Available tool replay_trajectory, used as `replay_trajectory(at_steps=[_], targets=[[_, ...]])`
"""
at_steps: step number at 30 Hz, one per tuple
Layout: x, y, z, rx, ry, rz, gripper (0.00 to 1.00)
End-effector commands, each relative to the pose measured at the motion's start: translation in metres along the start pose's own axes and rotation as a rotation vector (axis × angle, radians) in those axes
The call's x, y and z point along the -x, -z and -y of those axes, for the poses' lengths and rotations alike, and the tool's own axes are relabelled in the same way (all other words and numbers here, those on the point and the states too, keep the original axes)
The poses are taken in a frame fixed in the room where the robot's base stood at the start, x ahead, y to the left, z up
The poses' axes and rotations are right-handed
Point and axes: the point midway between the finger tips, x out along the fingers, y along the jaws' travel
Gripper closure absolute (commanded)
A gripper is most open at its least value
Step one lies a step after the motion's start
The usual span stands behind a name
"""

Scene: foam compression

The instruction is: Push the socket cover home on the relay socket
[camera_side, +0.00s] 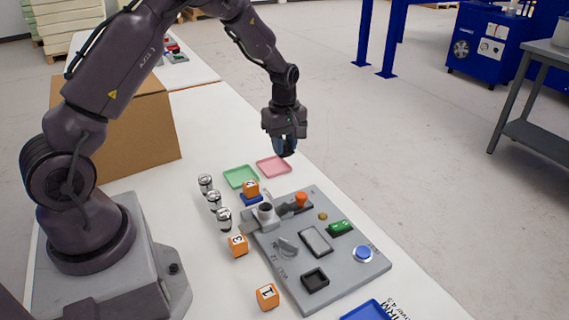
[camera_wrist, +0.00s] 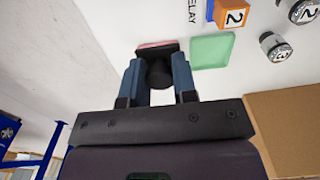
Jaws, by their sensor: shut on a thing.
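My gripper (camera_side: 286,153) is raised above the far part of the table, over the pink tray. In the wrist view its two blue fingers (camera_wrist: 157,82) are shut on a black piece (camera_wrist: 158,72), which I take to be the socket cover. The piece has a rounded body between the fingers and a wider flat part beyond them. In the side view the fingers hide most of it. A grey board (camera_side: 352,290) lies nearer on the table. It bears a black square fitting (camera_side: 315,280) and a grey framed rectangle (camera_side: 316,240); I cannot tell which is the relay socket.
A green tray (camera_side: 240,177) and pink tray (camera_side: 273,167) lie behind. Orange numbered cubes (camera_side: 267,296) and metal cylinders (camera_side: 214,201) stand left. A cardboard box (camera_side: 140,130) stands behind my arm.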

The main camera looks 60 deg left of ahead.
Motion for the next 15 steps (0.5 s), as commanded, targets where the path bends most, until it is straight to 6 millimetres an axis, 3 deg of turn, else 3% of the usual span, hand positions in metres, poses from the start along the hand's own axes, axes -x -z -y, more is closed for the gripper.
replay_trajectory(at_steps=[3, 8, 15], targets=[[0.03, 0.0, -0.001, -0.001, -0.006, -0.002, 1.0], [0.058, -0.003, -0.001, -0.003, -0.004, 0.0, 1.0], [0.055, -0.059, -0.002, -0.008, 0.0, 0.0, 1.0]])
